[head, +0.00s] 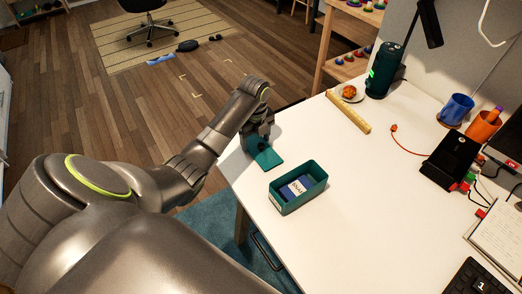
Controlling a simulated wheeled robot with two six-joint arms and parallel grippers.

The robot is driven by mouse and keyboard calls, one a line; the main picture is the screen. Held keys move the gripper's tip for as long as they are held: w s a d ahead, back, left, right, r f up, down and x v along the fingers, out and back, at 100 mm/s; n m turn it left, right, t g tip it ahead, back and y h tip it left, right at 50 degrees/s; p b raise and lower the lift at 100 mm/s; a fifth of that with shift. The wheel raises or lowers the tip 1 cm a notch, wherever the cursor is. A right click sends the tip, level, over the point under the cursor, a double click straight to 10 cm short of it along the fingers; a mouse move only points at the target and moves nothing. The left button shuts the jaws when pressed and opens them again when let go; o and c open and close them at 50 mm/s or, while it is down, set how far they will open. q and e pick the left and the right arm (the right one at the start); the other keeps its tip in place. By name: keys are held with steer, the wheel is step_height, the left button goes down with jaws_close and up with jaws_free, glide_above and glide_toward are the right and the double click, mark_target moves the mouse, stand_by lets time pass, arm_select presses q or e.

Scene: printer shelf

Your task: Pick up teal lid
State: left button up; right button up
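The teal lid (269,159) is a flat piece at the left edge of the white desk. My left gripper (260,146) points down at the lid's far end and covers part of it. The fingertips are dark and small here, so I cannot tell whether they are closed on the lid or just above it. An open teal box (285,204) stands on the desk just right of and nearer than the lid, with a blue item bearing a white label (298,187) inside. My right gripper is not in view.
A black device (450,160), blue cup (456,109) and orange cup (483,126) stand right. The desk's middle is clear.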

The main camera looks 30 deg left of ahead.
mark_target(256, 143)
arm_select(q)
steer(key=shift+c, duration=1)
steer(key=shift+r, duration=0.15)
steer(key=shift+r, duration=0.4)
step_height(256, 143, up, 3)
steer(key=shift+w+r, duration=0.1)
steer(key=shift+r, duration=0.1)
arm_select(e)
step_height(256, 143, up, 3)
steer(key=p, duration=0.3)
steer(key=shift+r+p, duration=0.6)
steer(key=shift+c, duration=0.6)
arm_select(q)
steer(key=r, duration=0.5)
steer(key=shift+s+r, duration=0.2)
steer(key=shift+r, duration=0.05)
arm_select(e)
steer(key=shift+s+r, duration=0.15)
